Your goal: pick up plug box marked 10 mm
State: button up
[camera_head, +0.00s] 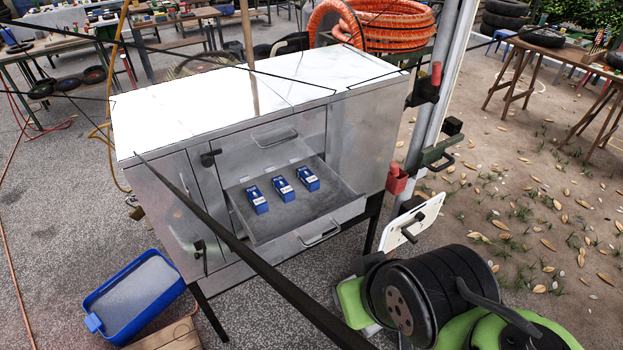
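Three small blue boxes with white labels lie in an open grey drawer (275,228) of a metal cabinet: a left box (257,199), a middle box (283,188) and a right box (308,178). They lie side by side in a slanting row, with gaps between them. The label print is too small to read, so I cannot tell which is marked 10 mm. I cannot make out my gripper in this view.
The cabinet's white top (190,115) is bare. A dark diagonal bar (250,250) crosses before the drawer's left side. A pole with clamps (437,150) stands right of the cabinet. A black and green machine (430,295) fills the lower right. A blue tub (133,297) sits lower left.

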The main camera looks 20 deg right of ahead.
aim_at(258, 202)
jog(key=i+j+u, duration=0.1)
jog(key=j, duration=0.35)
jog(key=i+j+u, duration=0.15)
jog(key=i+j, duration=0.15)
jog(key=j, duration=0.15)
jog(key=i+j+u, duration=0.1)
jog(key=i+j, duration=0.15)
jog(key=j, duration=0.15)
